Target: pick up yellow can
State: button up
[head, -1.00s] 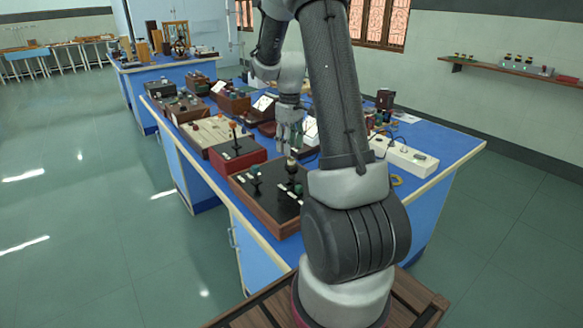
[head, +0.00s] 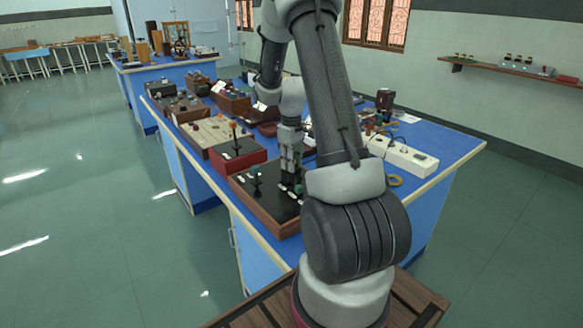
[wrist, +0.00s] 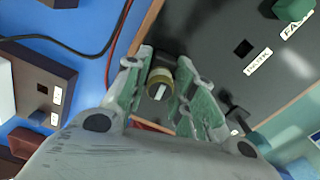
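The yellow can (wrist: 159,83) shows in the wrist view as a short olive-yellow cylinder with a pale mark on its near end. It sits at the edge of a black-topped wooden apparatus box (wrist: 215,60). My gripper (wrist: 162,85) has its two green-faced fingers apart, one on each side of the can. The can looks close to the left finger; I cannot tell if they touch. In the head view my gripper (head: 290,170) points down over the same box (head: 262,208), and the can is hidden behind it.
The blue bench (head: 455,150) holds several instrument boxes. A red box (head: 238,157) stands just beyond the black-topped one. Dark cables (wrist: 70,50) run beside the box.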

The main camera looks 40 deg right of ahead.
grip_shut()
jog(key=shift+r, duration=0.15)
notch_tip(320, 180, up, 13)
dwell(0.5)
